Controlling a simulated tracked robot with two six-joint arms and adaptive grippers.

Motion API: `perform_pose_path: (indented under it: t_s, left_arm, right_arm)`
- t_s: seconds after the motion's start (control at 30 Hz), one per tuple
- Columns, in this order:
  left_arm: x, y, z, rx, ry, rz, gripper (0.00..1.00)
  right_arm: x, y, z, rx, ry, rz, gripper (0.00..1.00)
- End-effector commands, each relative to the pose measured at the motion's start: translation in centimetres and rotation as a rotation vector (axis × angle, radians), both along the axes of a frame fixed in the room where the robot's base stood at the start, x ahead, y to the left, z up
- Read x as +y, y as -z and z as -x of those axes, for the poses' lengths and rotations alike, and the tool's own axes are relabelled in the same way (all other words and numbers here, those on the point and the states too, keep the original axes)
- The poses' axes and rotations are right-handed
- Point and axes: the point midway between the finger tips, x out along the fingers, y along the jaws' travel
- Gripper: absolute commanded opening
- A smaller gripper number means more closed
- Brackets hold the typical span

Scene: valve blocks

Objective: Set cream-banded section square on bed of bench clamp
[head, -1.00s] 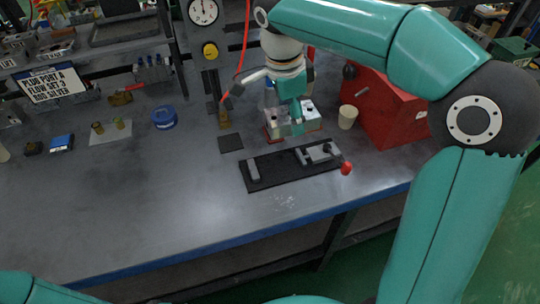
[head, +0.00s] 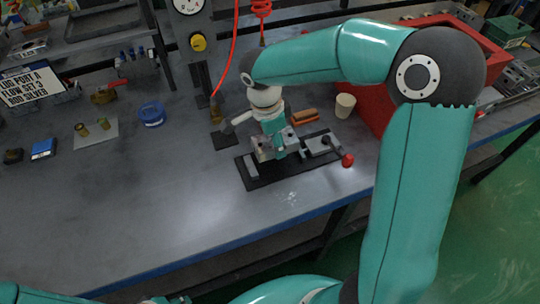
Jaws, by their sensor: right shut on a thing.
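My right gripper (head: 277,150) points down over the bench clamp and is shut on a silver-grey block section (head: 262,153). The fingers cover part of the section, and I cannot make out its cream band. The bench clamp has a black bed (head: 285,178), a grey fixed jaw at its left end (head: 251,165) and a sliding jaw with a red knob (head: 347,160) at the right. The section is between the jaws as seen from here; I cannot tell whether it touches the bed.
An orange-red low piece (head: 304,116) lies behind the clamp, with a cream cup (head: 345,105) and a red bin (head: 378,102) to its right. A dark square pad (head: 224,140) lies left of the gripper. A blue round container (head: 152,114) stands farther left. The front bench is clear.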

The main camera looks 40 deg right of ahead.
Motion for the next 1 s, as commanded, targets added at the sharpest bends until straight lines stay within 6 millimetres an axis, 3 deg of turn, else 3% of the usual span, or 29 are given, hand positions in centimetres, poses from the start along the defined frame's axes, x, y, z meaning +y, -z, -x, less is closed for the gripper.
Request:
perform_pose_path:
  t_s: [0.5, 0.9, 0.93, 1.0]
  left_arm:
    - [0.0, 0.0, 0.0, 0.000, 0.000, 0.000, 0.40]
    - [0.0, 0.3, 0.0, 0.000, 0.000, 0.000, 0.40]
    - [0.0, 0.2, 0.0, 0.000, 0.000, 0.000, 0.40]
    - [0.0, 0.2, 0.0, 0.000, 0.000, 0.000, 0.40]
  right_arm:
    - [-0.1, 5.3, 0.0, 0.001, 0.002, 0.001, 0.03]
    - [-0.1, 5.8, 0.0, -0.002, 0.003, 0.001, 0.03]
    - [-0.1, 5.8, 0.0, -0.001, 0.002, 0.000, 0.63]
    - [-0.1, 5.8, 0.0, 0.000, 0.002, 0.000, 0.75]
